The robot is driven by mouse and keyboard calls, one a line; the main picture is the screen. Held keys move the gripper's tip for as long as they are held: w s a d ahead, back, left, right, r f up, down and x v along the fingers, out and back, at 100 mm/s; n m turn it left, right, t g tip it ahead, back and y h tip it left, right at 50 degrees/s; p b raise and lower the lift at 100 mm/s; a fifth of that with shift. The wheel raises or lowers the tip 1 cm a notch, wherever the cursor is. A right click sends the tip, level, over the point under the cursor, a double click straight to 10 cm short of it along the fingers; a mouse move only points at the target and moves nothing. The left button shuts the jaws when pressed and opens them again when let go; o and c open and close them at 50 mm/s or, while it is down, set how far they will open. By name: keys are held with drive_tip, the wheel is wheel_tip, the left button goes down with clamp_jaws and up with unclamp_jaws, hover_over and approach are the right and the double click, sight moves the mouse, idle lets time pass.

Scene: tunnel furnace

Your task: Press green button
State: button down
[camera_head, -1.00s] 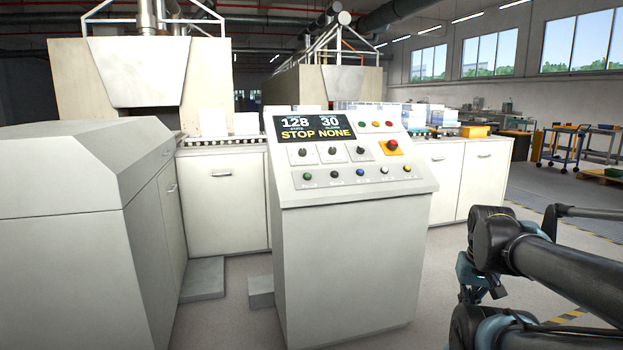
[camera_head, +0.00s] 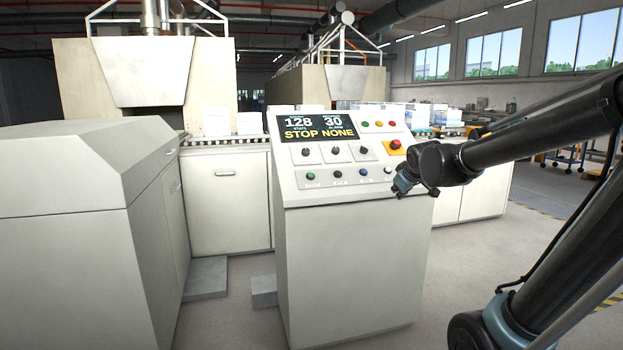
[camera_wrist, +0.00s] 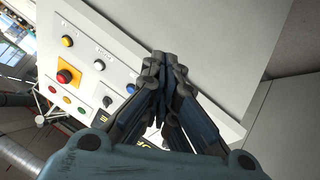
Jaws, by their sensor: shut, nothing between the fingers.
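The green button (camera_head: 310,175) is at the left end of the bottom row on the sloped control panel (camera_head: 290,190) in the head view. My gripper (camera_head: 401,191) is shut and empty in front of the panel's right part, well right of the green button. It hides the right end of the bottom row in the head view. In the wrist view the shut fingers (camera_wrist: 166,62) lie over the panel, near the blue button (camera_wrist: 130,88). The green button does not show there; the fingers cover that part of the panel.
A red emergency stop (camera_head: 395,146) on a yellow base sits close to my arm. Black knobs (camera_head: 334,151) and a display (camera_head: 318,128) are above the bottom row. A grey cabinet (camera_head: 60,200) stands at left. Open floor lies right of the console.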

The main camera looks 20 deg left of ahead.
sight(311, 176)
drive_tip(key=w+a+r+n+t+y, duration=0.1)
drive_tip(key=w+a+r+n+y, duration=0.1)
drive_tip(key=a, duration=0.8)
drive_tip(key=w+a+r+n+y, duration=0.3)
drive_tip(key=a+r, duration=0.1)
drive_tip(key=a, duration=0.7)
drive_tip(key=w+a+r+n+t+y, duration=0.1)
drive_tip(key=w+a+r+n+y, duration=0.1)
drive_tip(key=a, duration=0.8)
drive_tip(key=shift+w+a+r+n+t, duration=0.3)
drive_tip(key=shift+w+r+n, duration=0.2)
drive_tip(key=shift+r+n, duration=0.35)
drive_tip(key=shift+f, duration=0.1)
drive_tip(key=shift+w+a+f, duration=0.45)
drive_tip(key=shift+w+f, duration=0.25)
drive_tip(key=shift+f, duration=0.45)
drive_tip(key=shift+w+a+f, duration=0.4)
drive_tip(key=shift+w+f, duration=0.35)
drive_tip(key=shift+f, duration=0.45)
drive_tip(key=shift+w+a+f, duration=0.45)
drive_tip(key=shift+w+f, duration=0.25)
drive_tip(key=shift+f, duration=0.45)
drive_tip(key=shift+w+a+f, duration=0.35)
drive_tip(key=shift+w+f, duration=0.05)
drive_tip(key=shift+f, duration=0.3)
drive_tip(key=shift+s+r, duration=0.1)
drive_tip(key=shift+r, duration=0.05)
drive_tip(key=shift+s+d+r, duration=0.3)
drive_tip(key=shift+s+r, duration=0.05)
drive_tip(key=shift+r, duration=0.3)
